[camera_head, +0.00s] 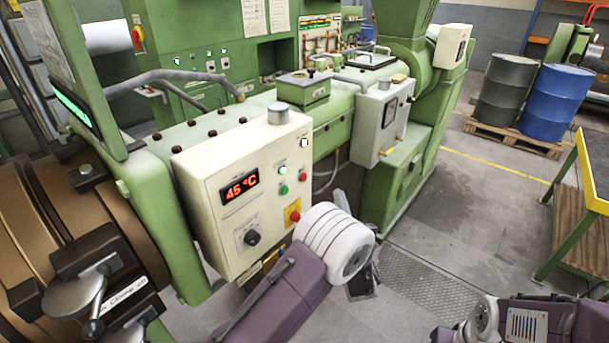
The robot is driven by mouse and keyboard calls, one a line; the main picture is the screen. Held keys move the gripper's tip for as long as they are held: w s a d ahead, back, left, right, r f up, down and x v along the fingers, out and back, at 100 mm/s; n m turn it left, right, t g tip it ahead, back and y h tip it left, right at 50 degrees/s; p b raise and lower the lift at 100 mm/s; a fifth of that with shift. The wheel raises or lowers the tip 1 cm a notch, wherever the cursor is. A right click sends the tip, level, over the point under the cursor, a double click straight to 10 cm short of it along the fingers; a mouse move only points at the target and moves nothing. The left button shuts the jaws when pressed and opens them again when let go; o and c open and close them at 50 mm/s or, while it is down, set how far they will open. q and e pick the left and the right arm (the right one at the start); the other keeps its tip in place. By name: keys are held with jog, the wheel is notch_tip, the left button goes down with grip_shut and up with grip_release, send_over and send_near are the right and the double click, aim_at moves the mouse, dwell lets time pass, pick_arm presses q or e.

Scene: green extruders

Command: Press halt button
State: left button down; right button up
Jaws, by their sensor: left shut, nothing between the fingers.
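A cream control box (220,190) on the green extruder carries a red 45 °C display (240,187). On its right side are a red push button (303,176), a green button (284,190) and a red button on a yellow plate (294,214). Their labels are too small to read, so I cannot tell which is marked halt. My left arm reaches up in front of the box's lower right. My left gripper (341,200) is shut and empty, mostly hidden behind its white wrist, right of the buttons and apparently apart from them. My right gripper is out of view.
A black knob (252,238) sits low on the box. A second, grey box (381,122) stands behind. Blue (552,98) and grey drums stand on a pallet at the back right. A green-yellow bench (577,215) is at the right. Floor between is clear.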

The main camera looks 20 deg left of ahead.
aim_at(303, 177)
pick_arm(q)
jog(key=w+a, duration=0.4)
jog(key=a, duration=0.5)
jog(key=shift+f, duration=0.25)
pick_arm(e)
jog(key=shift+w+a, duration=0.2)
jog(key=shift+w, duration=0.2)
pick_arm(q)
jog(key=shift+s+d, duration=0.1)
dwell(1.3)
jog(key=shift+w+a, duration=0.2)
jog(key=shift+a, duration=0.25)
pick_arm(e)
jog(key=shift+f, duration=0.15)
